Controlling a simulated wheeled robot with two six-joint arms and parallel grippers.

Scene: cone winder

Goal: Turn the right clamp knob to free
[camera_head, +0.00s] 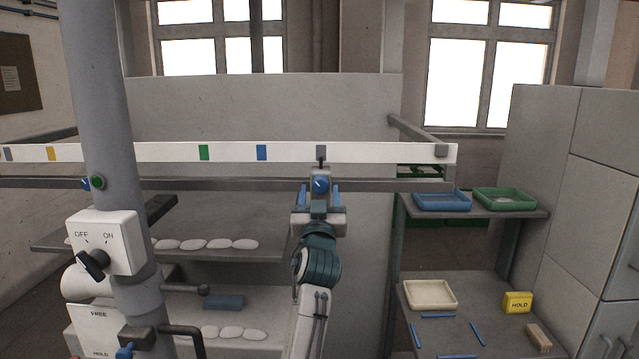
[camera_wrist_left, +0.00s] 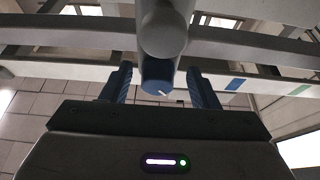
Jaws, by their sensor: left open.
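A blue knob (camera_head: 320,184) with a white pointer mark sits on a small clamp body below the long white rail, right of the post. It also shows in the left wrist view (camera_wrist_left: 157,76), with its mark pointing down and slightly right. My left gripper (camera_head: 320,196) is open, with one blue finger on each side of this knob. In the left wrist view gaps show between the fingers (camera_wrist_left: 159,86) and the knob, so they do not seem to touch it. Another blue knob (camera_head: 86,184) shows at the left, partly hidden by the post. My right gripper is not in view.
The grey post (camera_head: 104,110) with a white OFF/ON switch box (camera_head: 104,240) stands at left. A FREE/HOLD plate (camera_head: 97,335) is below. The white rail (camera_head: 380,153) runs just above my gripper. Blue (camera_head: 441,208) and green (camera_head: 504,206) trays sit on the right shelf.

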